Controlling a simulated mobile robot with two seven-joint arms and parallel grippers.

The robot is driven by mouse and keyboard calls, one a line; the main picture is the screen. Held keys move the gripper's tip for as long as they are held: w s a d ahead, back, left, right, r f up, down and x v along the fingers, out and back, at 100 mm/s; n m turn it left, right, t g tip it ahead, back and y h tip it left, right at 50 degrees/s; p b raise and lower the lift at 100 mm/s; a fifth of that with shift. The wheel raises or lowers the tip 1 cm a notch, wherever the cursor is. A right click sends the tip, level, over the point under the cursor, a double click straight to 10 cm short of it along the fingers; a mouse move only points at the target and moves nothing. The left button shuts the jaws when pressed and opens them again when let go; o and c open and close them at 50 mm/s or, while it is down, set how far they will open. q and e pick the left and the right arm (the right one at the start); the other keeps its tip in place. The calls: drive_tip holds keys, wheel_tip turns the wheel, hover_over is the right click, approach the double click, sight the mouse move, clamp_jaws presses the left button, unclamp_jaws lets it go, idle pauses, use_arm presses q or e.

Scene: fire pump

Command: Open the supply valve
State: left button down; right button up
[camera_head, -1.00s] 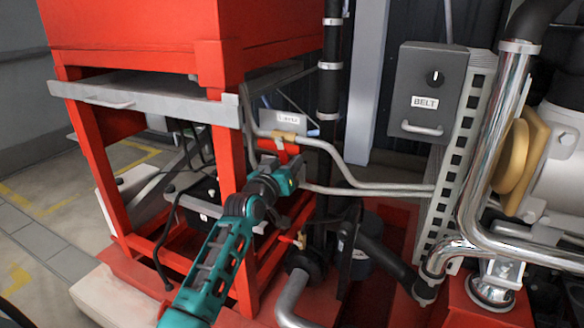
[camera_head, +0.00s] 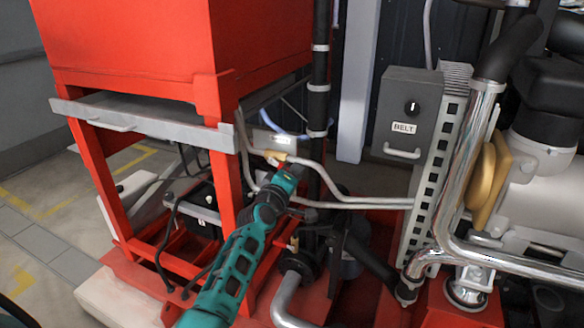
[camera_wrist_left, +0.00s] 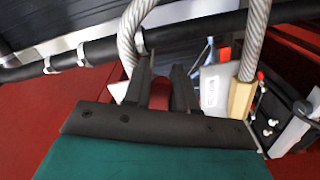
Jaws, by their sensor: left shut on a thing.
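The supply valve shows as a brass fitting (camera_head: 276,155) on a thin grey pipe, just right of the red frame post. A pale label plate (camera_head: 278,139) sits behind it; its text is too small to read. My left gripper (camera_head: 296,168) is at the valve, its tip just below and right of the brass. In the left wrist view the two dark fingers are shut on a red handle (camera_wrist_left: 160,94), which lies between them. The brass fitting (camera_wrist_left: 241,98) is to their right there. The head view hides the handle behind my gripper. My right gripper is out of view.
A red tank frame (camera_head: 222,185) stands close on the left of my arm. A dark vertical pipe (camera_head: 318,105) rises behind the gripper. The grey BELT box (camera_head: 408,110) and chrome pipes (camera_head: 455,180) stand to the right. Thin pipes run just beside the gripper.

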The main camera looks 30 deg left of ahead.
use_arm(q)
drive_tip(key=shift+d+r+n+p, duration=0.15)
drive_tip(key=shift+r+n+p, duration=0.6)
drive_tip(key=shift+n, duration=0.4)
drive_tip(key=shift+d+r+n+p, duration=0.1)
drive_tip(key=shift+r+n+p, duration=0.55)
drive_tip(key=shift+n, duration=0.5)
drive_tip(key=c, duration=1)
unclamp_jaws()
drive_tip(key=s+p, duration=0.2)
drive_tip(key=s, duration=1)
drive_tip(key=shift+s+d, duration=0.4)
